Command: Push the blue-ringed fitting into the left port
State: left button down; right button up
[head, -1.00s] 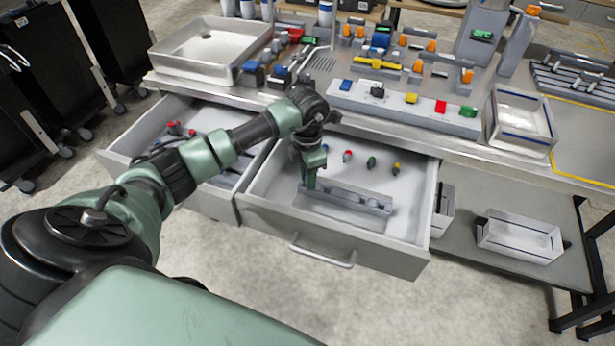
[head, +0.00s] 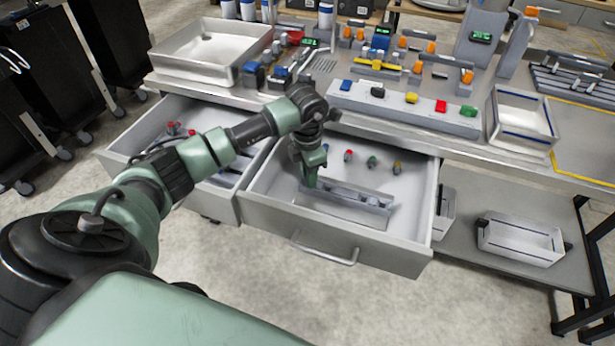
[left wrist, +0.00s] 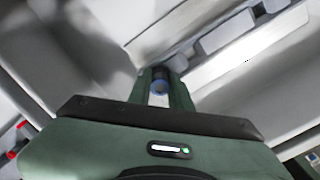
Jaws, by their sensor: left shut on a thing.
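My left gripper (head: 311,183) reaches down into the open middle drawer (head: 262,211), at the left end of a grey block with recesses (head: 345,191). The grey block (left wrist: 232,32) shows there ahead and to the right. The fingers and wrist hide the fitting in the head view. I cannot tell whether it touches a port. My right gripper is not in view.
Behind the gripper, small blue (head: 325,148), red (head: 348,155), green (head: 372,161) and yellow (head: 397,167) pieces stand in the drawer. The drawer walls surround the gripper. The bench edge and a button strip (head: 400,108) lie beyond. Another open drawer (head: 130,150) is at left.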

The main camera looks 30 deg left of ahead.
aim_at(308, 195)
pick_arm(q)
jog(key=f, duration=0.1)
jog(key=s+f, duration=0.1)
jog(key=d+f, duration=0.1)
jog(key=shift+s+g, duration=0.35)
jog(key=shift+g, duration=0.05)
jog(key=c, duration=1.2)
grip_release()
jog(key=shift+a+f, duration=0.1)
jog(key=r, duration=0.1)
jog(key=w+r, duration=0.1)
jog(key=r, duration=0.3)
jog(key=shift+w+a+r+b, duration=0.2)
jog(key=shift+w+a+b, duration=0.05)
jog(key=shift+w+b, duration=0.1)
jog(key=shift+t, duration=0.3)
jog(key=r, duration=0.4)
jog(key=shift+s+r, duration=0.25)
jog(key=shift+r, duration=0.1)
jog(key=shift+a+r, duration=0.1)
jog(key=shift+r, duration=0.15)
jog(key=shift+a+r, duration=0.1)
jog(key=shift+r, duration=0.1)
